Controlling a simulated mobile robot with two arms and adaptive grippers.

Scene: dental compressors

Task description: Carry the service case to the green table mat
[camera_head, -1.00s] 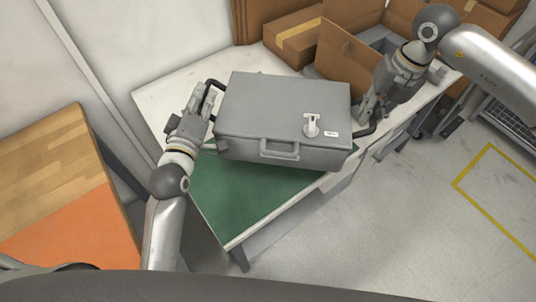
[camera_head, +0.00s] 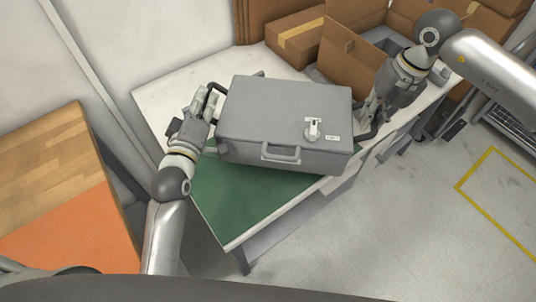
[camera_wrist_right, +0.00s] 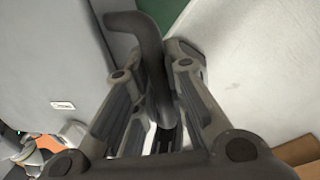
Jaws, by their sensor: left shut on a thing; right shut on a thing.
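The grey service case (camera_head: 270,112) is over the white table, and its lower part overlaps the green table mat (camera_head: 245,200) in the head view. I cannot tell whether it touches the mat. My left gripper (camera_head: 208,98) is shut on the dark handle at the case's left end. My right gripper (camera_head: 372,122) is shut on the handle at the right end. In the right wrist view the right gripper (camera_wrist_right: 160,110) has the dark bent handle (camera_wrist_right: 150,50) between its fingers, beside the case wall (camera_wrist_right: 55,75). The mat's far part is hidden under the case.
Open and closed cardboard boxes (camera_head: 350,50) stand at the back right of the white table (camera_head: 165,90). A wood and orange surface (camera_head: 60,190) lies at the left, across a gap.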

